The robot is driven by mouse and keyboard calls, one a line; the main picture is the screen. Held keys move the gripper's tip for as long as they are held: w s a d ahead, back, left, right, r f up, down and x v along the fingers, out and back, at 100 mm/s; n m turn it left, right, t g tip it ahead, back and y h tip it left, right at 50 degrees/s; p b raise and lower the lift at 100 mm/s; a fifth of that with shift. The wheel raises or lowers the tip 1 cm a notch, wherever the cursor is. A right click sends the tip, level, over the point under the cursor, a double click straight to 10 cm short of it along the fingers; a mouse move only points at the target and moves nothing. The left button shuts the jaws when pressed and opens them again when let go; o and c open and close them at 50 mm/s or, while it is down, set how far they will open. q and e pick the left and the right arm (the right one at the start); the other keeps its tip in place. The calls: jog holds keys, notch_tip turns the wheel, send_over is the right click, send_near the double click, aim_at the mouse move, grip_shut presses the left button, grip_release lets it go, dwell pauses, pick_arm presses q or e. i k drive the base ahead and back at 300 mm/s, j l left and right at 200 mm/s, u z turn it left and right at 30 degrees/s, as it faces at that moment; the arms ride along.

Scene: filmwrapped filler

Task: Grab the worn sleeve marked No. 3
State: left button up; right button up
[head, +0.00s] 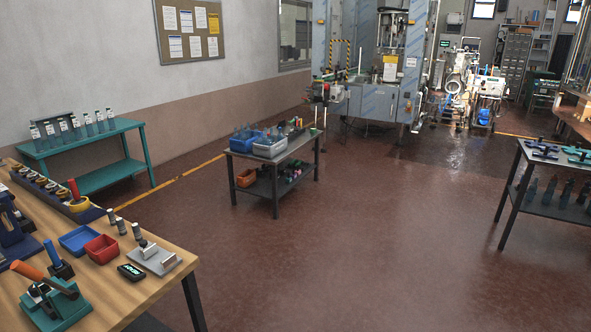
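No sleeve with a readable No. 3 shows in the head view; any markings are too small to make out. Small grey upright cylinders (121,226) stand in a row on the wooden workbench (120,288) at the lower left. I cannot tell if they are sleeves. A long holder with several dark and tan ring-like parts (45,186) lies at the bench's back left. Neither of my grippers is in view.
The bench also holds a blue tray (80,239), a red tray (102,249), a grey plate (154,257) and a green lever press (52,303). A teal table (90,145), a dark cart (275,160) and a right-hand table (550,160) stand apart. Open floor (370,240) lies between.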

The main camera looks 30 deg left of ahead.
aim_at(135, 228)
jog(key=i+j+u, duration=0.25)
jog(key=i, duration=0.25)
jog(key=i+u, duration=0.2)
jog(key=i, duration=0.3)
jog(key=i+l+u, duration=0.1)
jog(key=i+u, duration=0.15)
jog(key=i, duration=0.3)
jog(key=i+l+u, duration=0.25)
jog(key=i, duration=0.25)
jog(key=i+l+u, duration=0.25)
jog(key=i, duration=0.25)
jog(key=i+u, duration=0.7)
jog(key=i, duration=0.25)
jog(key=i+l+u, duration=0.25)
jog(key=i+u, duration=0.35)
jog(key=u, duration=0.25)
jog(key=i+u, duration=0.2)
jog(key=u, duration=0.2)
jog(key=i+l+u, duration=0.1)
jog(key=u, duration=0.35)
jog(key=i+l+u, duration=0.2)
jog(key=u, duration=0.25)
jog(key=i+l+u, duration=0.15)
jog(key=u, duration=0.25)
jog(key=i+l+u, duration=0.1)
jog(key=l+u, duration=0.35)
jog(key=i+l+u, duration=0.15)
jog(key=u, duration=0.15)
jog(key=i+l+u, duration=0.15)
jog(key=l+u, duration=0.15)
